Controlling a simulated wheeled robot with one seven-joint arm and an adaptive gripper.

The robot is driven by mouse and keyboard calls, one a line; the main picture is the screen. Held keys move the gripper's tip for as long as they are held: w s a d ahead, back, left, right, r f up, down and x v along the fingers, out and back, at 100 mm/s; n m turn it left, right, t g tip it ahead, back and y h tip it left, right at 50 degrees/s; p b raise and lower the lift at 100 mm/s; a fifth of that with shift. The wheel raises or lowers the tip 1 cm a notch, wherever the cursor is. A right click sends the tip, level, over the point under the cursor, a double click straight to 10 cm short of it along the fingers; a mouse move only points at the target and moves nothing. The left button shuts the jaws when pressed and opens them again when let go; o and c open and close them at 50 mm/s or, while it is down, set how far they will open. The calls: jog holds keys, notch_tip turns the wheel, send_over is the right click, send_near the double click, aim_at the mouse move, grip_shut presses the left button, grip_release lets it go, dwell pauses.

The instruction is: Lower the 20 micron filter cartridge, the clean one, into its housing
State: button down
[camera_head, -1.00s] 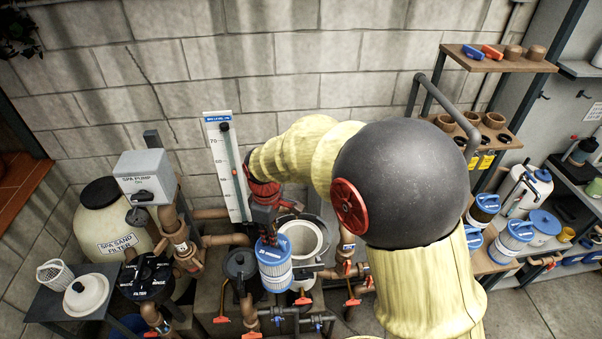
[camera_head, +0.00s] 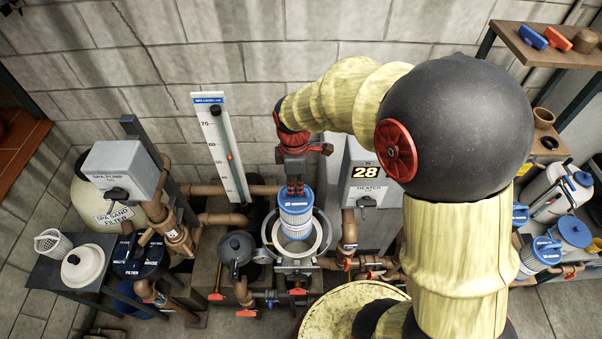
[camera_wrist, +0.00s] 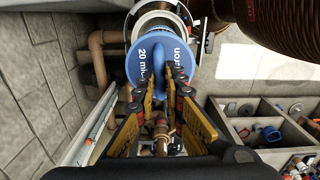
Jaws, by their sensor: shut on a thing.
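My gripper (camera_head: 295,187) is shut on the 20 micron filter cartridge (camera_head: 296,222), white and pleated with a blue top cap. The cartridge hangs roughly upright at the open housing (camera_head: 270,240), a pale round rim. In the head view its lower end overlaps the opening; I cannot tell how far inside it is. In the wrist view the fingers (camera_wrist: 168,92) pinch the handle of the blue cap (camera_wrist: 140,64), which reads "20 micron". The housing rim (camera_wrist: 152,18) shows behind the cap, partly hidden by it.
A dark-lidded canister (camera_head: 237,248) stands left of the housing, and the heater (camera_head: 365,180) behind right. Brown pipes (camera_head: 350,235) with red-handled valves crowd around it. Other blue-capped cartridges (camera_head: 541,252) stand at right. A white basket (camera_head: 50,241) and a white lid (camera_head: 83,264) rest on the left table.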

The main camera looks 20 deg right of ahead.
aim_at(296, 196)
jog(key=shift+w+d+f, duration=0.1)
jog(key=shift+w+d, duration=0.05)
jog(key=shift+a+f+b, duration=0.2)
jog(key=shift+f+b, duration=0.25)
jog(key=shift+f, duration=0.15)
jog(key=shift+d+f+b, duration=0.15)
jog(key=shift+f+b, duration=0.25)
jog(key=shift+f, duration=0.25)
jog(key=shift+f+b, duration=0.35)
jog(key=shift+f, duration=0.25)
jog(key=shift+f+b, duration=0.3)
jog(key=shift+f, duration=0.05)
